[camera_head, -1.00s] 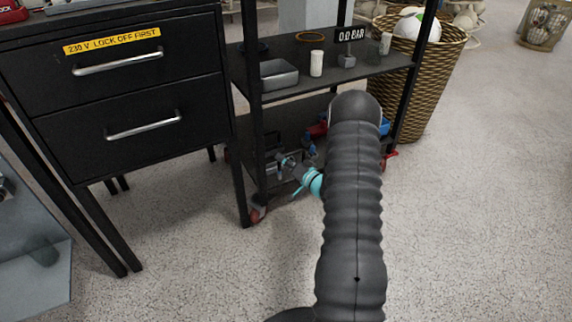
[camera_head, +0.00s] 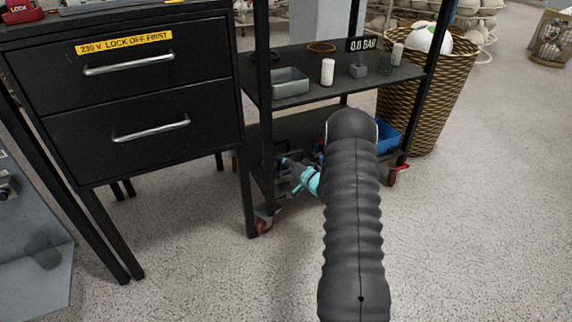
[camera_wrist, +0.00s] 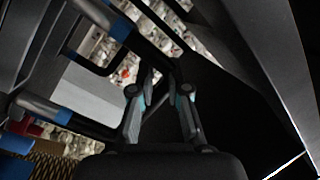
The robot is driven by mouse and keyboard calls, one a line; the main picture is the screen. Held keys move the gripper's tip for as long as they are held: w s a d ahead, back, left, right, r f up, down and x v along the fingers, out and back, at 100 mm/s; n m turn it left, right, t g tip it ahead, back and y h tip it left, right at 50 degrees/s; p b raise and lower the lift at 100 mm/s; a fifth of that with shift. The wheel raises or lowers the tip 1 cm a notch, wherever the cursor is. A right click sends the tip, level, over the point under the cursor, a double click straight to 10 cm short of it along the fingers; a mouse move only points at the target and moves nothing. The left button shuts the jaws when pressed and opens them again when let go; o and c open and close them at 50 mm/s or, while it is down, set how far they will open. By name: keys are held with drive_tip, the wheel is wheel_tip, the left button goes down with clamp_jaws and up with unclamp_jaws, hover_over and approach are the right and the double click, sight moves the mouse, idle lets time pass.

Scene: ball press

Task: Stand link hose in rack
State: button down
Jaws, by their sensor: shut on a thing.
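My gripper (camera_wrist: 164,88) is shut on what looks like the link hose (camera_wrist: 118,27), a dark bent piece with grey ends and blue collars. Both ends point left in the wrist view, and its middle is dark near the fingers. In the head view my arm hides most of the gripper and hose; only teal and grey parts of my gripper (camera_head: 305,180) show left of the arm, in front of the trolley's lower shelf. I cannot make out a hose rack in either view.
A black trolley (camera_head: 325,84) carries a grey tray (camera_head: 290,82), a white cylinder (camera_head: 327,72) and a 0.0 BAR sign (camera_head: 361,44). A blue bin (camera_head: 389,138) is on its lower shelf. A black drawer cabinet (camera_head: 140,105) stands left, a wicker basket (camera_head: 428,100) right.

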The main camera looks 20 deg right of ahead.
drive_tip(key=shift+w+f+b, duration=1.5)
drive_tip(key=shift+w+b, duration=0.05)
drive_tip(key=shift+b, duration=0.15)
drive_tip(key=c, duration=1.1)
unclamp_jaws()
drive_tip(key=v, duration=1.2)
drive_tip(key=shift+r, duration=0.1)
